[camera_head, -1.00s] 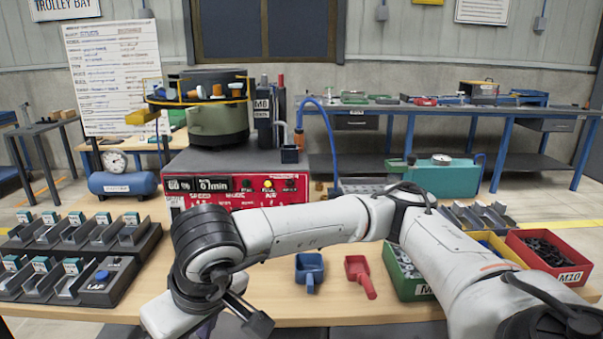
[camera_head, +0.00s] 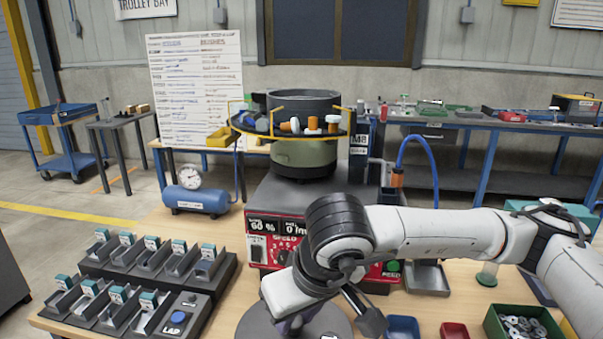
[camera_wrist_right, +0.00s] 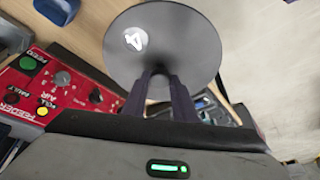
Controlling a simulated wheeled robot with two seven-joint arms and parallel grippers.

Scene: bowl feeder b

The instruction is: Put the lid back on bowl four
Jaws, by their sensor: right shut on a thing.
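The grey round lid (camera_wrist_right: 160,45), marked with a white 4, is in my right gripper (camera_wrist_right: 163,78). The fingers are shut on its near edge in the right wrist view. In the head view the lid (camera_head: 335,318) shows partly at the bottom edge, low in front of the red control panel, with my right arm covering part of it. The feeder bowl (camera_head: 303,152) is green with a dark grey upper part and stands on the machine behind, well apart from the lid. No number shows on the bowl. My left gripper is out of view.
The red control panel (camera_head: 262,227) fronts the feeder. A yellow-railed track (camera_head: 258,124) with orange and white parts runs around the bowl. A blue hose (camera_head: 432,150) rises at its right. Dark racks (camera_head: 222,285) fill the table's left; bins (camera_head: 525,325) stand right.

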